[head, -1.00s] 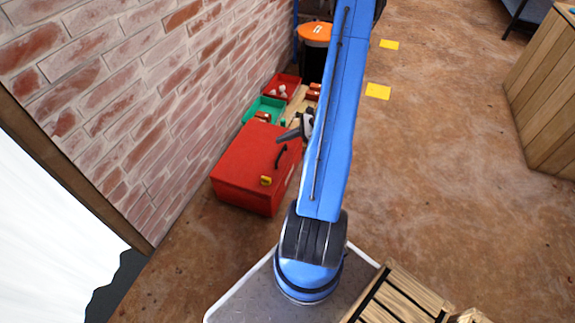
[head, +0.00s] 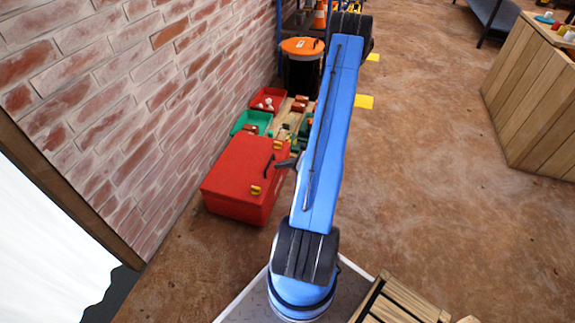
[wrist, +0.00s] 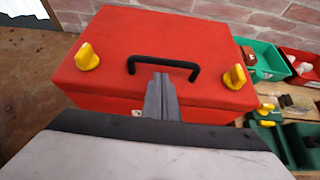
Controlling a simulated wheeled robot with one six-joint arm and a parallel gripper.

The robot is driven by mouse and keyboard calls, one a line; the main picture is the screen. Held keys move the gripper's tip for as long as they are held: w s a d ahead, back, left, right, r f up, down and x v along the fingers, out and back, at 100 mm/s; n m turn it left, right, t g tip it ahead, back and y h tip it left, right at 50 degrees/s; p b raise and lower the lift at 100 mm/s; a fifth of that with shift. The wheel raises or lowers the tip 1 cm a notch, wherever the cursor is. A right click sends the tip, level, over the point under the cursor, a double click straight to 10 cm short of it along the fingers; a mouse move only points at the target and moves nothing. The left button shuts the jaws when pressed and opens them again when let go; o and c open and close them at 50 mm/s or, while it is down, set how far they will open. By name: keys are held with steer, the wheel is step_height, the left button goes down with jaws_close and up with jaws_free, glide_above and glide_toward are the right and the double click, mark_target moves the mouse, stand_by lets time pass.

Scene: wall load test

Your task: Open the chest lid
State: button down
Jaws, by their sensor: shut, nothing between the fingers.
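The red chest (head: 236,178) stands on the floor against the brick wall, its lid closed. In the wrist view the chest lid (wrist: 190,35) fills the upper middle, with a black handle (wrist: 163,62) near its front edge and two yellow latches, one on the left (wrist: 87,57) and one on the right (wrist: 234,76). My gripper (wrist: 161,80) is shut and empty, its fingertips just in front of the handle as seen from the wrist. I cannot tell whether they touch it. In the head view my gripper (head: 287,163) is beside the chest's right side, partly hidden by my arm.
A green bin (head: 251,122) and a red bin (head: 268,98) stand behind the chest along the wall. A black barrel with an orange lid (head: 302,47) is farther back. Open floor lies to the right, up to a wooden counter (head: 530,105).

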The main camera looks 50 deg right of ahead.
mark_target(275, 171)
steer(key=shift+x, duration=1.55)
steer(key=shift+w+r, duration=0.1)
steer(key=shift+r, duration=0.05)
